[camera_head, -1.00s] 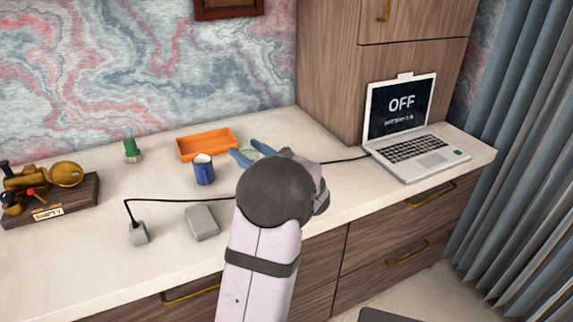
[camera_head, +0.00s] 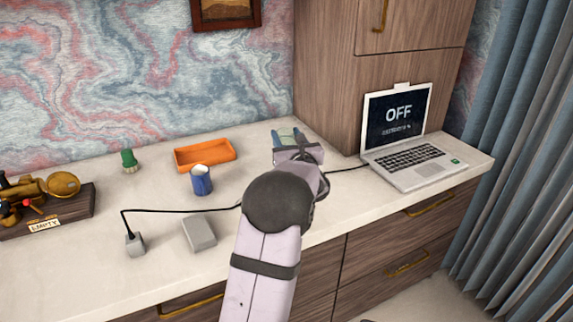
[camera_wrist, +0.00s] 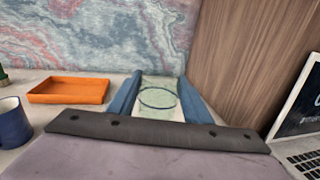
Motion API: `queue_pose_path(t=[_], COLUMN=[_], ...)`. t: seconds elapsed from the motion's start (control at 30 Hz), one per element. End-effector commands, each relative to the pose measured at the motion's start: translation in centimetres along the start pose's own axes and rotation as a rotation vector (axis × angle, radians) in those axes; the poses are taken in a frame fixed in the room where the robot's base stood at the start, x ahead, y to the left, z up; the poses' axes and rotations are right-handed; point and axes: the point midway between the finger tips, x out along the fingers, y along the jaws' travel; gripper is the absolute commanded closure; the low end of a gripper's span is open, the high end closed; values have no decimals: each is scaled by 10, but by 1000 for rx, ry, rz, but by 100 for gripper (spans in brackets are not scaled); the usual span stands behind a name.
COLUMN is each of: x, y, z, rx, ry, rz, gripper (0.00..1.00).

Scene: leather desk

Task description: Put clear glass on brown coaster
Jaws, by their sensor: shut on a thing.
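My gripper (camera_head: 287,136) is at the back of the desk, left of the wooden cabinet. Its blue fingers are shut on the clear glass (camera_wrist: 158,99), one finger on each side of it. The glass is greenish and see-through, with its round rim showing in the wrist view. My gripper hides most of it in the head view. I cannot tell whether its base touches the desk. I cannot make out a brown coaster in either view.
An orange tray (camera_head: 204,155) and a blue mug (camera_head: 201,181) stand left of my gripper. An open laptop (camera_head: 409,140) is to the right, beside the cabinet (camera_head: 340,115). A black cable (camera_head: 165,211) runs over the desk, near a grey block (camera_head: 199,233).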

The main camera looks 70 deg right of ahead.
Motion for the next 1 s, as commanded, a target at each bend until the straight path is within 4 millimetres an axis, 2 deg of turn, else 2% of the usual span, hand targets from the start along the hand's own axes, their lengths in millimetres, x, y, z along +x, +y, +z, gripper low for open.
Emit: queue_pose_path(t=[0.1, 0.23, 0.53, 0.8, 1.0], x=[0, 0, 0, 0, 0], y=[0, 0, 0, 0, 0], z=[-21, -35, -43, -73, -78], rx=[3, 1, 0, 1, -1], ry=[2, 0, -1, 1, -2], rz=[1, 1, 1, 1, 1], gripper=[84, 84, 84, 84, 84])
